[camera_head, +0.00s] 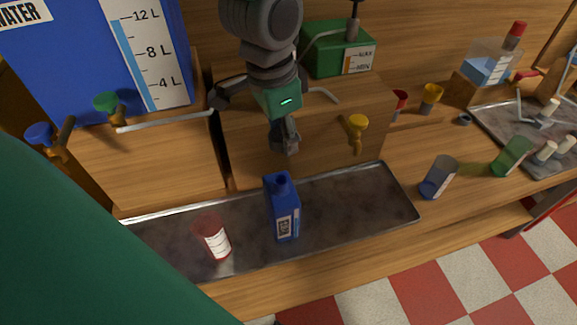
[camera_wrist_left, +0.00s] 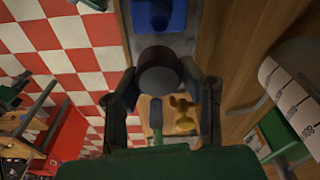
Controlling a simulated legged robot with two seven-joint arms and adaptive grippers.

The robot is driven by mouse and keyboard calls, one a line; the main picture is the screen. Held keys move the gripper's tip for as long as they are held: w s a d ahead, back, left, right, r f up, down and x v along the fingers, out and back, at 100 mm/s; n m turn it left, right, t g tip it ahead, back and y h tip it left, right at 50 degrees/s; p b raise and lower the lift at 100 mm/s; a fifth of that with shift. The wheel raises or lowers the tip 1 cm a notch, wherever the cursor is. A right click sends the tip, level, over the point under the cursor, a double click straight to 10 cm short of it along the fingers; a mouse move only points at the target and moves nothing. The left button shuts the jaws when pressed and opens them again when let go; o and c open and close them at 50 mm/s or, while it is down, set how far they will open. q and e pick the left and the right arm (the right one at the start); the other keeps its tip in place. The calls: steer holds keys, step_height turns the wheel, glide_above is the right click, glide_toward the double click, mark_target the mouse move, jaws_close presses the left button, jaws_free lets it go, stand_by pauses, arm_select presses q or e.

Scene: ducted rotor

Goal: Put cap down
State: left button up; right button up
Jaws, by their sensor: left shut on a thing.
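My left gripper (camera_head: 284,142) hangs above the metal tray (camera_head: 350,205), pointing down. In the left wrist view its fingers (camera_wrist_left: 160,88) are shut on a dark round cap (camera_wrist_left: 158,72). The cap is hard to make out in the head view. A blue bottle (camera_head: 284,212) stands upright in the tray just below the gripper, with a gap between them. Its neck has no cap on it. The bottle also shows past the cap in the left wrist view (camera_wrist_left: 160,14). My right gripper is not in view.
A red cup (camera_head: 212,238) with a white label stands left of the bottle. The tray's right part is bare. A blue cup (camera_head: 438,178) and a green cup (camera_head: 511,157) are on the counter to the right. A yellow tap (camera_head: 357,127) sticks out behind the tray.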

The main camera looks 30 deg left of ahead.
arm_select(q)
glide_above(285, 178)
step_height(285, 178, down, 6)
steer(key=shift+s+a+f, duration=0.15)
step_height(285, 178, down, 2)
steer(key=shift+s+f, duration=0.15)
steer(key=shift+f, duration=0.05)
steer(key=shift+f+p, duration=0.35)
steer(key=shift+f, duration=0.15)
steer(key=shift+f, duration=0.1)
steer(key=shift+f, duration=0.25)
steer(key=o, duration=0.9)
steer(key=shift+c, duration=0.2)
